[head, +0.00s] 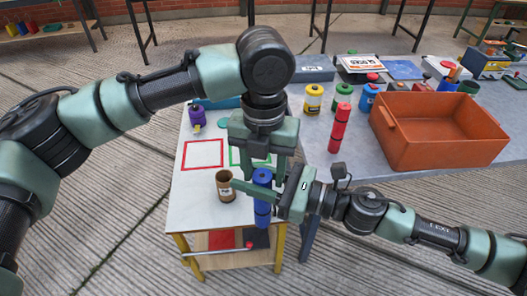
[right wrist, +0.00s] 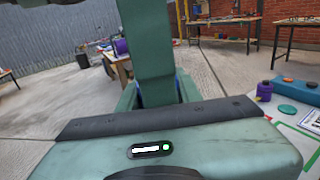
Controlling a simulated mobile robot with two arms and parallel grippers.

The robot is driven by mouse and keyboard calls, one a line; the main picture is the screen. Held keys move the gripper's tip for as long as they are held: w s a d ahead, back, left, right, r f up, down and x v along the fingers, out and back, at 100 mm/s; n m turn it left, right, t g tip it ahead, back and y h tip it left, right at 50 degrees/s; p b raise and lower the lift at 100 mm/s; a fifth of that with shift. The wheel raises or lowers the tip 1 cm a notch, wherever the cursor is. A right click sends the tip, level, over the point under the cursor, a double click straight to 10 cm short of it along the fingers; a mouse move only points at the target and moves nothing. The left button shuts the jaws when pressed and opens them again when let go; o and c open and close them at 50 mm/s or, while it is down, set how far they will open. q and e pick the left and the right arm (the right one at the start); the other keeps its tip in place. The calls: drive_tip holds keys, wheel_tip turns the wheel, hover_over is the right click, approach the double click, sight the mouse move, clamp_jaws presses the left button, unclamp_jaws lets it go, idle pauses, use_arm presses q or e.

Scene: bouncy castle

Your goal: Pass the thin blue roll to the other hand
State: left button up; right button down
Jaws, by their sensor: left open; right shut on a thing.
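A brown cup-like container (head: 225,188) stands just left of the roll. The white table (head: 190,205) has red and green outlined squares. A purple bottle (head: 197,117), a red roll (head: 339,128) and an orange crate (head: 440,165) stand further back.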

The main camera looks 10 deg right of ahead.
use_arm(q)
drive_tip(key=shift+f, duration=0.95)
drive_tip(key=c, duration=1)
clamp_jaws()
use_arm(e)
drive_tip(key=c, duration=0.9)
unclamp_jaws()
